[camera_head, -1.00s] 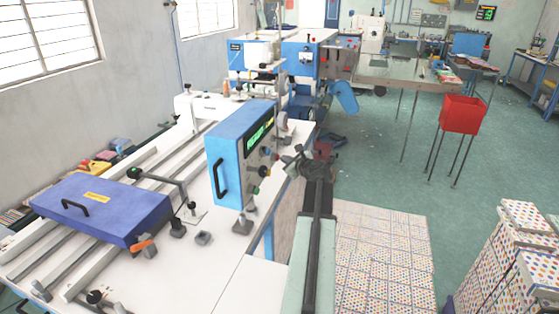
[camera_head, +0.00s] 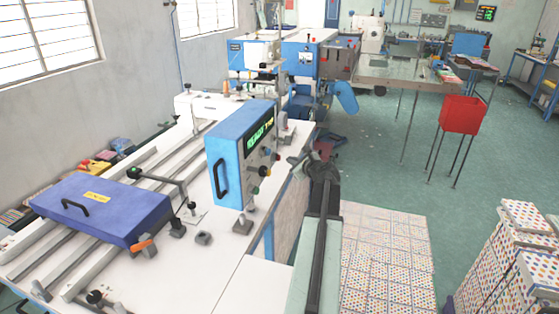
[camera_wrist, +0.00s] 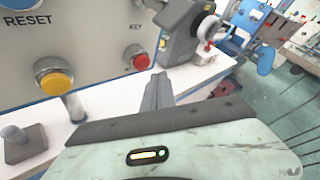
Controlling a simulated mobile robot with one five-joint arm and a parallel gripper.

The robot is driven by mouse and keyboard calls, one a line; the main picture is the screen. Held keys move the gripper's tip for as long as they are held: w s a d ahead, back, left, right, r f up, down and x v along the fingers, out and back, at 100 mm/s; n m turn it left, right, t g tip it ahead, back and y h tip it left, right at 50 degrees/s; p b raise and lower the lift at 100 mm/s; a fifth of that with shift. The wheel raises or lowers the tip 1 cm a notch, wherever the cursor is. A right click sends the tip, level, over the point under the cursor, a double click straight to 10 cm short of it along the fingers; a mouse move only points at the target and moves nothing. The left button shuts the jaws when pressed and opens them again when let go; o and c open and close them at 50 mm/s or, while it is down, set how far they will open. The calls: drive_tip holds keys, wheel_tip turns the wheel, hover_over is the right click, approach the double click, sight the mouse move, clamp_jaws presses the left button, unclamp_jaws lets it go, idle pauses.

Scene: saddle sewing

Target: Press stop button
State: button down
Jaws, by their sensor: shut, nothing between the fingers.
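The blue control box (camera_head: 229,150) stands on the white bench, with a lit green and yellow display and several buttons on its right-hand face. In the wrist view, a red button (camera_wrist: 142,62) sits on the white panel (camera_wrist: 90,50) at the right, below the word KEY. I cannot read a stop label. A yellow button (camera_wrist: 55,82) is at the left, below the word RESET. My gripper (camera_wrist: 158,82) is shut and empty. Its tips appear just below and right of the red button in the picture; I cannot tell the gap. In the head view my gripper (camera_head: 300,160) is right of the box.
A grey machine part (camera_wrist: 184,35) stands just beyond the panel in the wrist view. A grey post (camera_wrist: 24,142) rises at lower left.

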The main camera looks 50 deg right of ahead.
drive_tip(key=s, duration=0.2)
drive_tip(key=s+d, duration=0.1)
drive_tip(key=s, duration=0.1)
drive_tip(key=shift+d, duration=0.15)
idle(0.7)
